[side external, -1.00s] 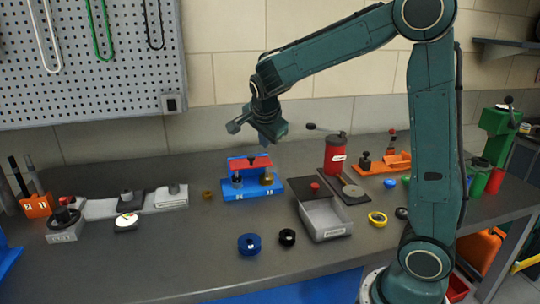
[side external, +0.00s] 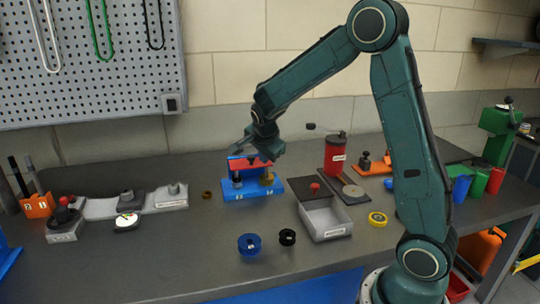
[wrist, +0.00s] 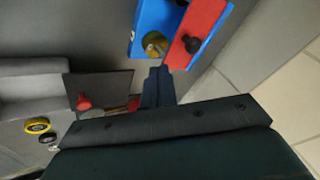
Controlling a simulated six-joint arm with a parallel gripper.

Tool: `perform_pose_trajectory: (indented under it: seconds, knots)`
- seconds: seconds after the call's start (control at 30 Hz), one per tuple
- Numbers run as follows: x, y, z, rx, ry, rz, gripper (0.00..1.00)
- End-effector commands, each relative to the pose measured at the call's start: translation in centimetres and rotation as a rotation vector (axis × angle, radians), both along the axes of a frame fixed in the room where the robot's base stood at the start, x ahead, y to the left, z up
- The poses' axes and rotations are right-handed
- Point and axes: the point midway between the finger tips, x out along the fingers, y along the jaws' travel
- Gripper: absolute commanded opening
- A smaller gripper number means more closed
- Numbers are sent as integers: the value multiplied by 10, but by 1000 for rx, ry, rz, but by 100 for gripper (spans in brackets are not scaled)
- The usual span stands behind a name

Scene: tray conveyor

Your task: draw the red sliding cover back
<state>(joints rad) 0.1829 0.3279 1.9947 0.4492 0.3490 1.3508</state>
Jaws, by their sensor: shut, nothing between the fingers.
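The red sliding cover (side external: 238,164) lies on top of a blue fixture (side external: 232,194) near the back middle of the bench. In the wrist view the cover (wrist: 208,22) is a red strip with a black knob (wrist: 192,43) on it. The blue fixture (wrist: 145,14) shows beside it, with a brass-coloured round part (wrist: 154,44). My gripper (side external: 264,155) is just above the fixture's right part and partly hides the cover in the side view. In the wrist view my gripper's fingers (wrist: 157,76) are together and empty, close to the cover's end. I cannot tell whether they touch it.
A grey tray (side external: 327,232) beside a dark plate with a red knob (side external: 315,187) stands right of the fixture. A red canister (side external: 336,157) is behind. A blue ring (side external: 249,245) and a black ring (side external: 287,237) lie in front.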

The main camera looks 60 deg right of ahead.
Motion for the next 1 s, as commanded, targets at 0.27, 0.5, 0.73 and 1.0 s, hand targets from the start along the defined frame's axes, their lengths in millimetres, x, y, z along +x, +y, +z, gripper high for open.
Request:
perform_pose_trajectory:
  seconds: [0.27, 0.5, 0.73, 1.0]
  knots:
    - [25, -13, -14, 0, -2, 1, 0]
    - [38, -17, -16, 2, -1, 1, 0]
    - [41, -18, -16, 2, -1, 1, 0]
    - [42, -18, -16, 1, -1, 1, 0]
